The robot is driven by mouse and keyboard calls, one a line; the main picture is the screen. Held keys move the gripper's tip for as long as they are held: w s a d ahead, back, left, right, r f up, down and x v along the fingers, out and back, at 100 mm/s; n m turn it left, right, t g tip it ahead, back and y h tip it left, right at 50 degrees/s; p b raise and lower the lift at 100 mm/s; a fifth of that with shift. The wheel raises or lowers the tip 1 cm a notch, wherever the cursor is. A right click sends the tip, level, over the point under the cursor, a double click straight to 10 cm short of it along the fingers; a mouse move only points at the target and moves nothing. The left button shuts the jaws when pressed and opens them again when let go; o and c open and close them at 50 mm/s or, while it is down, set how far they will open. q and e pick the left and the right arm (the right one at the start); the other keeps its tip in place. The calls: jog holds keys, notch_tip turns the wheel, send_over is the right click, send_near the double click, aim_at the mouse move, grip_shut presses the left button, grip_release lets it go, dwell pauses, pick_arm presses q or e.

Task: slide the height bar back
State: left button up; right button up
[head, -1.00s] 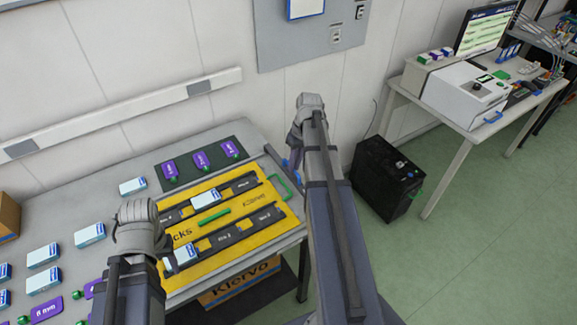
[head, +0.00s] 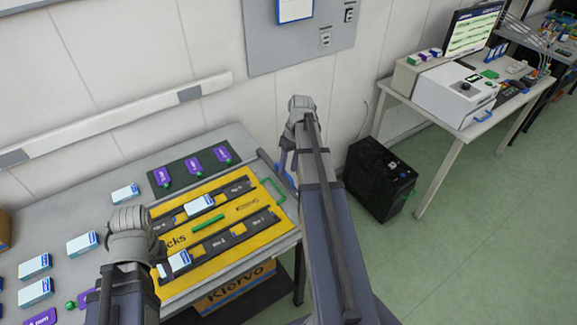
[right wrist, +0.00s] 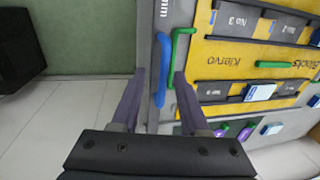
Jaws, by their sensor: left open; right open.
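A grey bar marked "mm" (right wrist: 147,40) lies along the edge of the yellow board; I take it to be the height bar. A blue handle (right wrist: 165,75) shows beside it in the right wrist view. My right gripper (right wrist: 159,78) is open, with one finger on each side of the blue handle. I cannot tell whether they touch. In the head view this gripper (head: 287,163) hangs at the table's right end, partly hidden by my arm. My left gripper (head: 158,250) is open by the yellow board's left side, close to a white-blue box (head: 174,262).
The yellow board (head: 255,238) has dark numbered tracks and a green rod (head: 208,225). A green handle (head: 273,191) stands at its right end. More white-blue boxes (head: 82,243) and a purple-tagged mat (head: 178,183) are on the table. A black case (head: 380,180) stands on the floor.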

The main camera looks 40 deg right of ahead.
notch_tip(320, 180, up, 8)
jog(key=d+p, duration=0.1)
jog(key=p, duration=0.6)
jog(key=shift+d+f, duration=0.25)
jog(key=shift+d, duration=0.05)
jog(key=s+a+f+n+g+h, duration=0.1)
jog(key=s+a+n+h, duration=0.1)
jog(key=a, duration=1.8)
jog(key=s+a+n, duration=0.1)
jog(key=s+a, duration=0.3)
jog(key=a, duration=0.4)
jog(key=s+a+f+n+h+b, duration=0.1)
jog(key=s+a, duration=0.4)
jog(key=a, duration=0.4)
jog(key=shift+s+a+t+h, duration=0.2)
jog(key=shift+t+h, duration=0.1)
